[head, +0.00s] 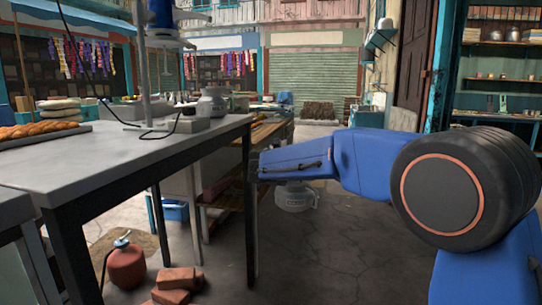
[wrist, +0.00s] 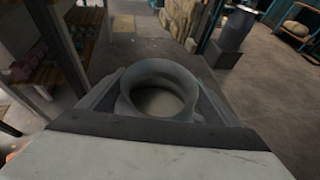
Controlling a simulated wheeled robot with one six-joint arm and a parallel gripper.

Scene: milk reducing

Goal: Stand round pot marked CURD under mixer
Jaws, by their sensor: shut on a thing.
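The round grey metal pot marked CURD (head: 295,197) hangs upright below the end of my blue arm, off the table's right side and lower than its top. In the wrist view the pot (wrist: 160,70) shows its wide open mouth, with a pale inside. My gripper (wrist: 160,98) is shut on it, one jaw on each side. The mixer (head: 163,38) has a blue upper part on a pale upright, above the left table; its top is cut off. A flat base stands on the tabletop below it.
The grey table (head: 110,160) has dark legs and a clear front part. Bread (head: 40,130) lies at left. Bricks (head: 175,285) and a red can (head: 126,266) are on the floor. Floor right of the table is open.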

